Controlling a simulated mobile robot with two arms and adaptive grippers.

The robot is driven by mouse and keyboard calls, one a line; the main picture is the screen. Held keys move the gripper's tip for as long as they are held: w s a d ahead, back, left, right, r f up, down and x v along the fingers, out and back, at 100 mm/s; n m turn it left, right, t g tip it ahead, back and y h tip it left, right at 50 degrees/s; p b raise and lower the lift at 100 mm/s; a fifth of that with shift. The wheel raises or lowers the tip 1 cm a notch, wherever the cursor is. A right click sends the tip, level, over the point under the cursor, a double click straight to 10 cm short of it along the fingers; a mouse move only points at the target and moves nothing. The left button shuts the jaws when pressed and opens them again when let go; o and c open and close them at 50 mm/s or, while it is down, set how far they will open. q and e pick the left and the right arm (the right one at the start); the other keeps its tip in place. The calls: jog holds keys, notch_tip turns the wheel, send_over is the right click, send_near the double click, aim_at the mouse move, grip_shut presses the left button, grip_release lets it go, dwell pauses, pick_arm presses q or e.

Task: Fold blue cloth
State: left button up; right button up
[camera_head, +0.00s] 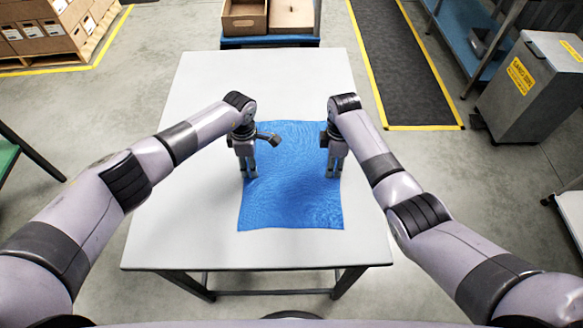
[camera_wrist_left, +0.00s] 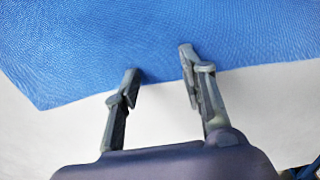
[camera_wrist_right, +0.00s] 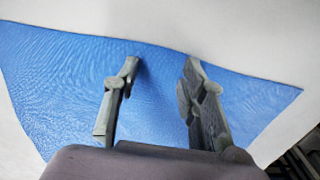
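The blue cloth (camera_head: 293,200) lies spread out on the white table, roughly rectangular, with faint ripples. My left gripper (camera_head: 249,174) is at the cloth's left edge, pointing down. In the left wrist view its two fingers (camera_wrist_left: 160,62) are apart, with the cloth's edge (camera_wrist_left: 120,35) near the tips. My right gripper (camera_head: 336,172) is at the cloth's right edge. In the right wrist view its fingers (camera_wrist_right: 163,62) are apart, over the cloth (camera_wrist_right: 60,90) close to its edge. I cannot tell whether the fingertips touch the cloth.
The white table (camera_head: 185,225) is bare around the cloth. A blue cart with cardboard boxes (camera_head: 268,18) stands behind the table. A grey bin (camera_head: 535,85) stands on the floor at the right, and stacked cartons (camera_head: 45,30) are at the far left.

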pick_arm(q)
jog(key=shift+s+a+r, duration=0.1)
jog(key=shift+s+r, duration=0.05)
jog(key=shift+s, duration=0.1)
pick_arm(e)
jog(key=shift+s+a+r, duration=0.1)
jog(key=shift+s+r, duration=0.05)
jog(key=shift+s, duration=0.1)
pick_arm(q)
jog(key=shift+f, duration=0.25)
pick_arm(e)
jog(key=shift+f, duration=0.25)
pick_arm(q)
jog(key=shift+c, duration=0.5)
pick_arm(e)
jog(key=shift+c, duration=0.5)
pick_arm(q)
jog(key=c, duration=0.4)
pick_arm(e)
jog(key=c, duration=0.4)
pick_arm(q)
grip_shut()
pick_arm(e)
jog(key=shift+f, duration=0.15)
grip_shut()
pick_arm(q)
jog(key=shift+r, duration=0.1)
